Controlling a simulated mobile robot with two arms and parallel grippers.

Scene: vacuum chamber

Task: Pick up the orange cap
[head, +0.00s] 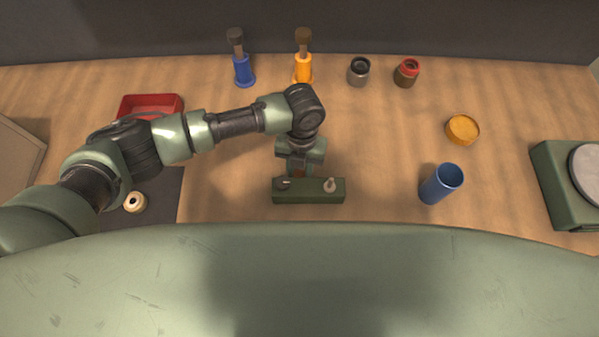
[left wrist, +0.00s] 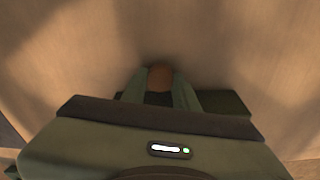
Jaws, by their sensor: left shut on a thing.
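My left gripper (head: 299,166) points down over the back edge of a green block (head: 308,196) near the robot's front. It is shut on a small orange-brown piece with a rounded top (left wrist: 160,76), seen between the fingers in the left wrist view. That piece may be the orange cap; shadow and the gripper hide most of it. My right gripper is not in view.
The block bears a pale peg (head: 330,185). A red tray (head: 150,106) and a cream ring (head: 135,202) are at the left. Blue (head: 243,71) and orange (head: 303,68) holders and two jars (head: 359,71) stand at the back.

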